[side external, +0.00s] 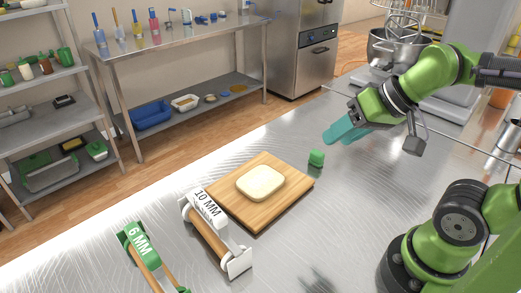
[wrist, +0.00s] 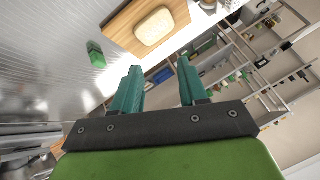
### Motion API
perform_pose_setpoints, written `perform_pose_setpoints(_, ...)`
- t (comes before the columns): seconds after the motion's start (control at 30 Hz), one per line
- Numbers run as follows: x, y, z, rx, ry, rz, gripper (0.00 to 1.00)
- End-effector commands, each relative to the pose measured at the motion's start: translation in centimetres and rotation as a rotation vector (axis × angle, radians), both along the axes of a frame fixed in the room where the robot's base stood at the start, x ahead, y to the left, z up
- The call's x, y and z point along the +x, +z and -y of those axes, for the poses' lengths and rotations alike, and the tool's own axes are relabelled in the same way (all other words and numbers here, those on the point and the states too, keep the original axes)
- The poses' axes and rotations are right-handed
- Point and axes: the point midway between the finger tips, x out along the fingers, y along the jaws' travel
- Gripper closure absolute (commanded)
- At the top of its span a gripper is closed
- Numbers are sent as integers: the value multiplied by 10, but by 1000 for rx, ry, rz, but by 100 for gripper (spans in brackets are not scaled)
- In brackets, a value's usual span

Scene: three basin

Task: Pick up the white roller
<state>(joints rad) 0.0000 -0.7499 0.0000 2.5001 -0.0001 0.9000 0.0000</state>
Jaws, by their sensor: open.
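The white roller (side external: 208,237) lies on the steel table at the front left of the cutting board (side external: 262,225) in the side external view. It has a wooden rod, white end pieces and a label reading 10 MM. My gripper (side external: 334,134) is raised above the table, back right of the board and well apart from the roller. In the wrist view, the green fingers of my gripper (wrist: 160,75) are spread with nothing between them. The roller is not clearly visible there.
A pale dough slab (side external: 260,183) rests on the board. A green roller (side external: 142,252) marked 6 MM lies left of the white one. A small green object (side external: 316,158) stands behind the board's right corner. The table's right front is largely clear beside my base.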

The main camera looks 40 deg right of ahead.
Motion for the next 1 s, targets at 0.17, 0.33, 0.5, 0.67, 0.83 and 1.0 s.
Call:
perform_pose_setpoints(0.17,0,0,0,0,0,0,50)
perform_pose_setpoints(0.33,0,0,0,0,0,0,40)
perform_pose_setpoints(0.5,0,0,-1,0,4,-1,40)
perform_pose_setpoints(0.67,8,-12,-18,-5,74,-70,40)
perform_pose_setpoints(0.83,47,-7,-57,-48,211,-188,40)
perform_pose_setpoints(1.0,89,-6,-110,-113,323,-329,40)
